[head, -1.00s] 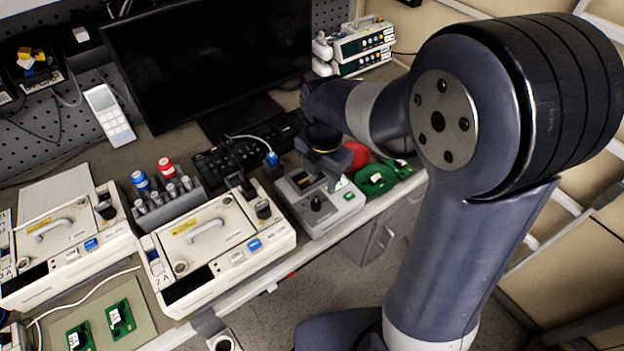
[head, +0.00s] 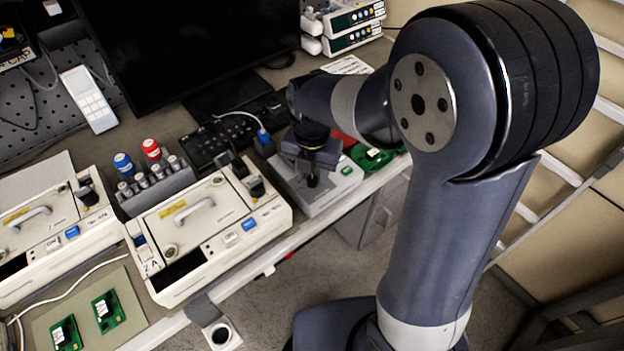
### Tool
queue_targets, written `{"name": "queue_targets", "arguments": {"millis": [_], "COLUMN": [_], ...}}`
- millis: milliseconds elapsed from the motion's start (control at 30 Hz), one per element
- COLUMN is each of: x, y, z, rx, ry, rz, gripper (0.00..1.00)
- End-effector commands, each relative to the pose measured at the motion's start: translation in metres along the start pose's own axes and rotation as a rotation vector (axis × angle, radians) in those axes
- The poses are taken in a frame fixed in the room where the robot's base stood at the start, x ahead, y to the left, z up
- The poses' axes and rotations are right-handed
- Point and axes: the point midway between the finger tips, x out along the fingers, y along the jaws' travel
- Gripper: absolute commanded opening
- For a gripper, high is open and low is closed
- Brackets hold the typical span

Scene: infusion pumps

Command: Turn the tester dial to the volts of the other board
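The tester (head: 345,185) is a pale grey box on the bench, right of the white pumps, with a small lit green display (head: 346,170) near its right edge. Its black dial (head: 312,181) shows just below my gripper. My gripper (head: 312,166) points down over the tester, close to the dial. Its fingers and the dial are small and dark, so I cannot tell whether they touch or how wide the gap is. Two green boards with white labels, a left one (head: 66,333) and a right one (head: 108,310), lie on a mat at lower left. Their label text is unreadable.
Two white pumps (head: 212,240) (head: 50,235) stand left of the tester. Behind are a rack of red-, blue- and grey-capped parts (head: 155,188), a keyboard (head: 225,130) and a dark monitor (head: 190,50). Green round items (head: 372,158) lie close right of the tester.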

Motion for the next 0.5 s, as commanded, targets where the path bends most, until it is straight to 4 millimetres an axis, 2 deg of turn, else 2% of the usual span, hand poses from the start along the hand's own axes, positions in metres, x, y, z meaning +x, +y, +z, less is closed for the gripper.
{"name": "queue_targets", "arguments": {"millis": [67, 400, 500], "x": [0.0005, -0.0002, -0.0004], "y": [0.0000, 0.0000, 0.0001], "z": [0.0000, 0.0001, 0.0001], "rx": [0.000, 0.001, 0.012], "ry": [0.000, 0.000, 0.000], "rz": [0.000, 0.000, 0.000], "gripper": [0.31, 0.04, 0.03]}}
